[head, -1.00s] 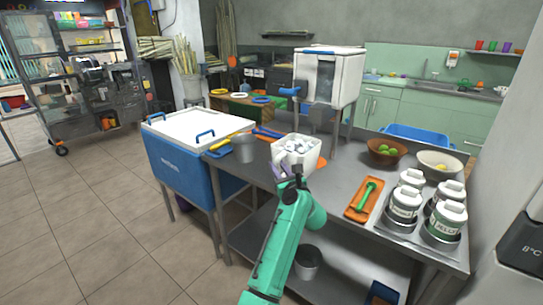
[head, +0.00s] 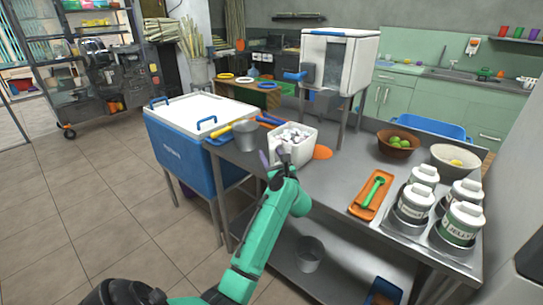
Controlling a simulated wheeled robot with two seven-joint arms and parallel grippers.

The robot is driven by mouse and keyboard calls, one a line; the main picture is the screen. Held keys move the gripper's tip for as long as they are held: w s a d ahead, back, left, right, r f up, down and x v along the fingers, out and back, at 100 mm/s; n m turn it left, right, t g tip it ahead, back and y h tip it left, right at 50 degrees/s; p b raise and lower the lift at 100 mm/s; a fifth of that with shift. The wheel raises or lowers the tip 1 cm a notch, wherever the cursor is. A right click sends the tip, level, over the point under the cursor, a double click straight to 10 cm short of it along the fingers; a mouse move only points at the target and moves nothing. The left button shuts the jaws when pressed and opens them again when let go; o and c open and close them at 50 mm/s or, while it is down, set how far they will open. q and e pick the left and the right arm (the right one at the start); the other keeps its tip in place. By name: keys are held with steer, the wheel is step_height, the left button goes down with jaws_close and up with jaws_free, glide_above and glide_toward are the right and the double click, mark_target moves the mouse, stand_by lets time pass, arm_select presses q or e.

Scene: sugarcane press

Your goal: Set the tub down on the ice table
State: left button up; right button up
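The white tub (head: 305,152), filled with pale ice chunks, is over the left part of the steel table (head: 322,190). It appears upright. My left gripper (head: 272,158) is at the tub's near left side, and its fingers appear shut on the tub's wall. The fingertips are small and partly hidden against the tub. Whether the tub's base touches the table is not clear. My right gripper does not show.
A metal cup (head: 246,138) stands left of the tub. An orange disc (head: 322,152) lies just right of it. A white machine (head: 352,62) stands behind. An orange tray (head: 372,195), bowls (head: 398,146) and lidded jars are to the right. A blue-white cooler (head: 175,150) is left.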

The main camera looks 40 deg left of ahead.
arm_select(q)
steer(key=shift+w+d, duration=0.1)
steer(key=shift+d+f, duration=0.1)
steer(key=shift+d, duration=0.1)
steer(key=b+v, duration=0.1)
steer(key=v, duration=1)
steer(key=shift+s+d, duration=0.2)
steer(key=shift+s, duration=0.05)
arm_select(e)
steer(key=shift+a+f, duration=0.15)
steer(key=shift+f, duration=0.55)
